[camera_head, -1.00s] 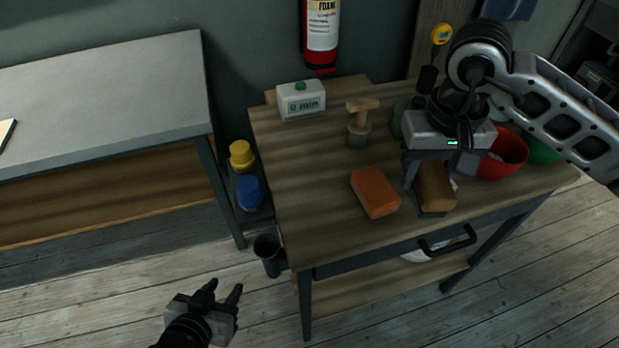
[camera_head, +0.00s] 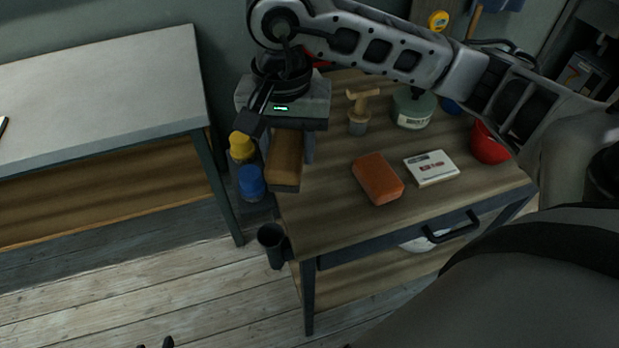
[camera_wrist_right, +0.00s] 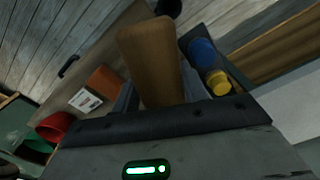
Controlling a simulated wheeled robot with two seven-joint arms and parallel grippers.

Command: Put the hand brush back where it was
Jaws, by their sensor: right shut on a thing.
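The hand brush shows as a brown wooden block (camera_head: 286,161) in the head view. It also shows in the wrist view (camera_wrist_right: 150,62). My right gripper (camera_head: 285,135) is shut on it, above the left edge of the wooden table (camera_head: 330,215). Its underside is hidden, and I cannot tell whether it touches the tabletop. Of my left gripper, only dark fingertips (camera_head: 155,343) show at the bottom edge of the head view.
An orange block (camera_head: 377,178), a white box (camera_head: 431,168), a wooden-handled tool (camera_head: 358,112), a green jar (camera_head: 413,108) and a red bowl (camera_head: 489,143) stand on the table. Yellow-capped (camera_head: 242,147) and blue-capped (camera_head: 251,182) bottles and a dark cup (camera_head: 272,242) are at its left side.

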